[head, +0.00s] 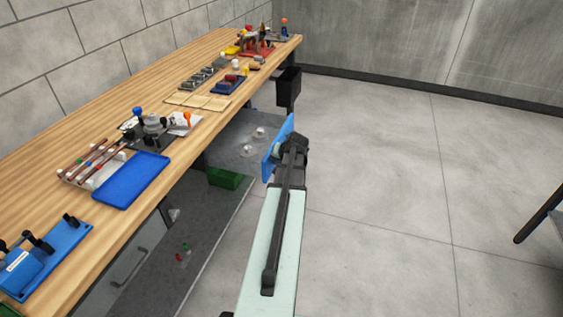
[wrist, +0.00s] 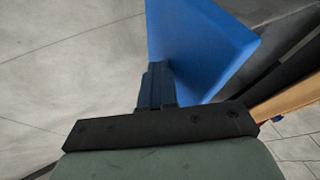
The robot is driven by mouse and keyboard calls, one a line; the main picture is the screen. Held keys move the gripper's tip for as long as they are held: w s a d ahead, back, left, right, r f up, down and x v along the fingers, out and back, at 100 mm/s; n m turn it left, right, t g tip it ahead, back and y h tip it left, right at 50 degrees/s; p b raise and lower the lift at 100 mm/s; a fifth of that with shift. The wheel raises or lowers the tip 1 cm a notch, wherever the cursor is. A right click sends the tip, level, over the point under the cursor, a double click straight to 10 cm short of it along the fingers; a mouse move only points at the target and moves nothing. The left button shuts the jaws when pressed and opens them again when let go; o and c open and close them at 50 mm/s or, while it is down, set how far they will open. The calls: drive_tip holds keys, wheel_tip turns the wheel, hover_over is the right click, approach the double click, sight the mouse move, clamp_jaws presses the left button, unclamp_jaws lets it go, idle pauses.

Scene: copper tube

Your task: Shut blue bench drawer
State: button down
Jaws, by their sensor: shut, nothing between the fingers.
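The blue bench drawer stands open under the workbench, its upright blue front (head: 269,164) standing out from the bench in the head view. Its grey tray (head: 232,146) is exposed and holds a few small pale items. My gripper (head: 291,148) is at the outer, right side of the blue front and partly covers it. In the wrist view the blue front (wrist: 205,40) fills the upper middle. My shut, empty gripper fingers (wrist: 156,85) overlap its lower left part. I cannot tell whether they touch it.
The wooden workbench (head: 100,130) runs along the left wall, with a blue tray (head: 132,180) and tube parts on top. A green bin (head: 224,178) sits on the lower shelf. A black bin (head: 288,87) hangs beyond the drawer. Open concrete floor lies to the right.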

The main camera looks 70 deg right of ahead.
drive_tip(key=w, duration=2)
drive_tip(key=shift+w, duration=0.15)
